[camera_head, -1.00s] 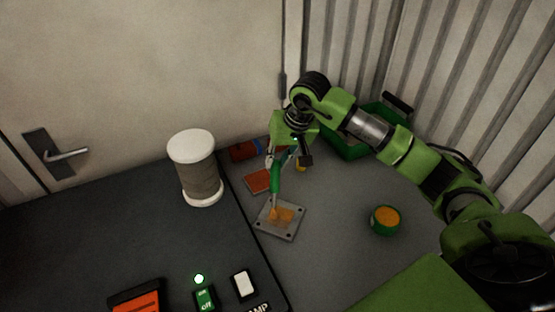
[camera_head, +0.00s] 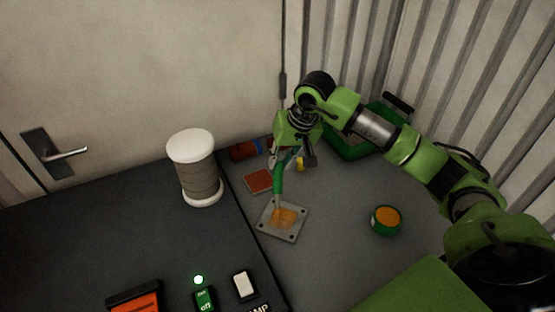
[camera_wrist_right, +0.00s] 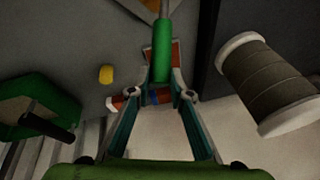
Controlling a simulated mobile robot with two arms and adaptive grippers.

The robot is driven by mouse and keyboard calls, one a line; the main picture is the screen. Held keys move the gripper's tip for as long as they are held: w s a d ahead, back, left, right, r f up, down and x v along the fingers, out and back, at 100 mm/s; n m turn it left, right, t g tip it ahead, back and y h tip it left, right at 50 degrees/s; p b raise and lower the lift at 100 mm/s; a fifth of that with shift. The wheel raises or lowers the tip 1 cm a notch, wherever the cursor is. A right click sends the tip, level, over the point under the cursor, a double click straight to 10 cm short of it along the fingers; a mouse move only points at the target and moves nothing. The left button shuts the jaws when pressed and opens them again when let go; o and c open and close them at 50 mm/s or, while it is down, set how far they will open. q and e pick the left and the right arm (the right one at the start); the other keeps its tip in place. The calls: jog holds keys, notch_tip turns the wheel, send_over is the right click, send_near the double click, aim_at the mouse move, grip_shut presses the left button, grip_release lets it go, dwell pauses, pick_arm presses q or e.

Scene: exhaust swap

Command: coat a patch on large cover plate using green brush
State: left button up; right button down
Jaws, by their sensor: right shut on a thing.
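The large cover plate (camera_head: 292,232) lies flat on the grey surface, a pale square with holes near its corners. An orange-yellow coated patch (camera_head: 284,216) covers its middle. My right gripper (camera_head: 280,162) is shut on the green brush (camera_head: 278,180) and holds it above the plate, its tip down at the patch. In the right wrist view, the brush's green handle (camera_wrist_right: 161,52) sits between the fingertips (camera_wrist_right: 166,95). Whether the tip touches the plate is unclear. My left gripper is not in view.
An orange-filled green pot (camera_head: 386,220) stands right of the plate. A red-orange block (camera_head: 259,181) lies behind the plate, and a green bin (camera_head: 352,146) stands at the back. A spool (camera_head: 197,170) and switches (camera_head: 244,284) are on the dark surface at left.

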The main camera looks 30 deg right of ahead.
jog(key=shift+s+d, duration=0.5)
jog(key=shift+s, duration=0.2)
jog(key=shift+s+d+f+b, duration=0.1)
jog(key=shift+s+d+b, duration=0.3)
jog(key=shift+s, duration=0.15)
jog(key=shift+s+d+f+b, duration=0.1)
jog(key=shift+s+d+b, duration=0.2)
jog(key=shift+s+b, duration=0.15)
jog(key=shift+r, duration=0.1)
